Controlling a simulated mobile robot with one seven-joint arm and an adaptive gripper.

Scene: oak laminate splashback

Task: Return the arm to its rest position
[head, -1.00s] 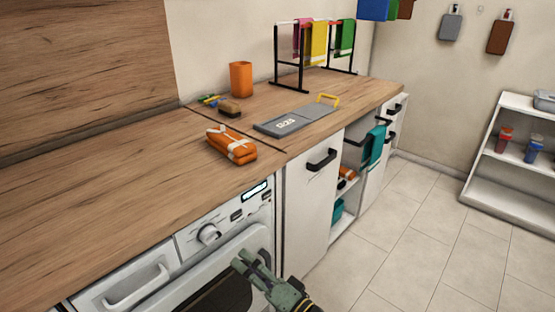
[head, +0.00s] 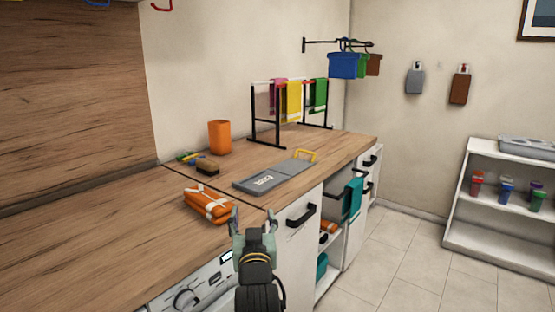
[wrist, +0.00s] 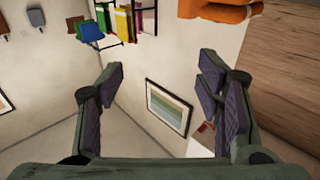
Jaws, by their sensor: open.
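My gripper (head: 254,217) is raised in front of the counter edge in the head view, at about the height of the worktop. It points upward in the picture. Its two fingers are spread apart with nothing between them. In the wrist view the open fingers (wrist: 160,95) frame the far wall and a framed picture (wrist: 169,106). The orange bundle with white straps (head: 208,204) lies on the worktop just left of the gripper in the head view. It also shows at the top of the wrist view (wrist: 215,9).
The wooden worktop (head: 110,222) holds an orange cup (head: 220,137), a brush (head: 207,166), a grey board (head: 265,180) and a drying rack (head: 254,115) with cloths. A washing machine (head: 188,297) and cabinets stand below. A white shelf (head: 480,238) stands right; floor between is clear.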

